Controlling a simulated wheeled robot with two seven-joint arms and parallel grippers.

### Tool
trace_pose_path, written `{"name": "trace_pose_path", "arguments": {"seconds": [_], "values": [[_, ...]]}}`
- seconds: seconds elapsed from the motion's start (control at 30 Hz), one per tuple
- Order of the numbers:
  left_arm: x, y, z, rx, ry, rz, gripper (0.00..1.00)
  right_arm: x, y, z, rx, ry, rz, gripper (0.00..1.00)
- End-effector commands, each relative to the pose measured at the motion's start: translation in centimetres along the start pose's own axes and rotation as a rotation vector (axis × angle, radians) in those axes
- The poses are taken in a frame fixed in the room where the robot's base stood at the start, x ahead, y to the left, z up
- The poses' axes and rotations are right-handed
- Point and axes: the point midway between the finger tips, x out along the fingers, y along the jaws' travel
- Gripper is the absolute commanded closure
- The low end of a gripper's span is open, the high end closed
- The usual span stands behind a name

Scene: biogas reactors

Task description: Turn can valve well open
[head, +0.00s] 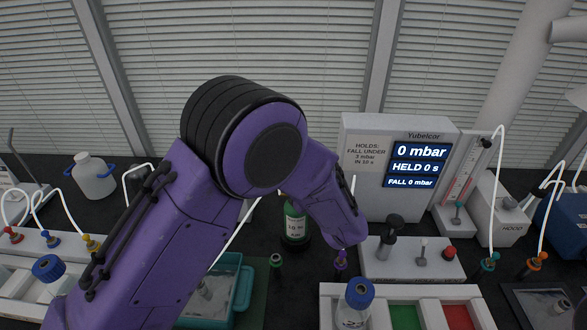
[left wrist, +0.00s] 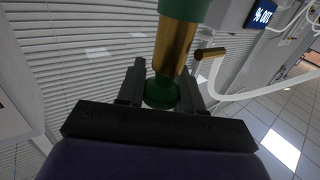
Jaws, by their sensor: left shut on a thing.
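The green gas can (head: 295,222) with a pale label stands on the dark bench in the head view, its top hidden behind my left arm. In the left wrist view, the can's green body (left wrist: 184,8) shows at the top edge, with a brass valve (left wrist: 174,48) and a side outlet (left wrist: 210,53). My left gripper (left wrist: 162,92) is shut on the green valve knob (left wrist: 161,94), one finger on each side. How far the knob is turned cannot be told. My left gripper is hidden in the head view. My right gripper is not in view.
The pressure unit's display (head: 418,165) reads 0 mbar, held 0 s. A blue-capped bottle (head: 357,298) stands in a white rack at the front with green and red sections. A teal tray (head: 240,292) is at left front. A white tube (left wrist: 232,96) runs near the outlet.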

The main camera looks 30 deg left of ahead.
Motion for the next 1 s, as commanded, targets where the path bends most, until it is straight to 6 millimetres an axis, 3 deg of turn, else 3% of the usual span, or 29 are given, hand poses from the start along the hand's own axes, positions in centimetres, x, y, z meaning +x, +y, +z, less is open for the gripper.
{"name": "trace_pose_path", "arguments": {"seconds": [0.5, 1.0], "values": [[-0.04, -0.57, -0.24, -0.007, 0.005, -0.399, 0.95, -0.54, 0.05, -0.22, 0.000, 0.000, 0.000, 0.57], [-0.07, -0.83, -0.32, -0.006, 0.006, -0.522, 0.95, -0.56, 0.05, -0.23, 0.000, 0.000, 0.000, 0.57]]}}
